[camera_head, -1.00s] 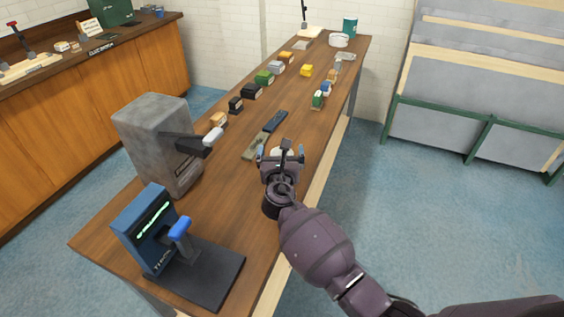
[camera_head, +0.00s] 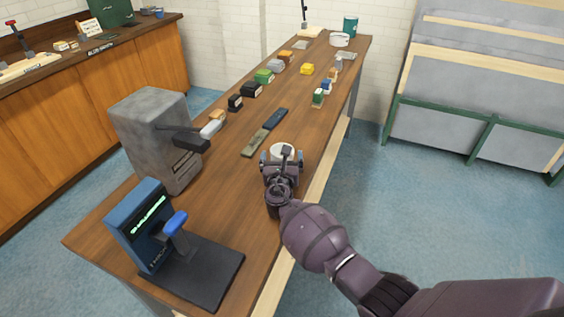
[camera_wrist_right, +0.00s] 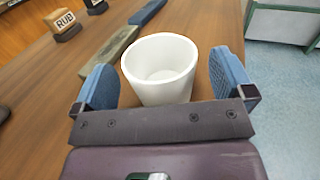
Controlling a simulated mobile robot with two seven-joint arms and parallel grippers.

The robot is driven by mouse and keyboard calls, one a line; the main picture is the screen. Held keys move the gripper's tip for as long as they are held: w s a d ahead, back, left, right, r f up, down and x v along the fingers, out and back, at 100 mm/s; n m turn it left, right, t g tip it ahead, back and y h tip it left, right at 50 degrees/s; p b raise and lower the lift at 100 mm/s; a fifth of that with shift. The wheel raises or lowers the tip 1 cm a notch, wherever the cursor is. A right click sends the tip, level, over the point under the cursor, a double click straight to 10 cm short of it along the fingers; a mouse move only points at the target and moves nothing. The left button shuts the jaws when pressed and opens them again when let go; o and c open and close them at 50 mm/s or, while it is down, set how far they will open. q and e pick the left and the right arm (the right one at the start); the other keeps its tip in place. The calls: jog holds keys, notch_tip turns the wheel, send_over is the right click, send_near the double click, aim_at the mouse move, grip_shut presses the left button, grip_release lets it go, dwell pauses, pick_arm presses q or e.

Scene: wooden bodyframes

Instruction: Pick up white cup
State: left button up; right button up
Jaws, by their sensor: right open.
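The white cup (camera_wrist_right: 160,85) stands upright and empty on the wooden table. In the right wrist view it sits between the two blue finger pads of my right gripper (camera_wrist_right: 164,82), with gaps on both sides. In the head view only the upper part of the cup (camera_head: 283,149) shows just beyond my right gripper (camera_head: 282,158), which hides the rest. The right gripper is open. My left gripper is not in view.
A green-grey bar (camera_head: 255,143) and a dark blue bar (camera_head: 276,119) lie left of the cup. A grey machine (camera_head: 150,135) and a blue device on a black base (camera_head: 200,270) stand nearer on the left. Several small blocks are farther back. The table's right edge is close.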

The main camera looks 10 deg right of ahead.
aim_at(276, 150)
jog(key=shift+x, duration=1.4)
jog(key=c, duration=1.1)
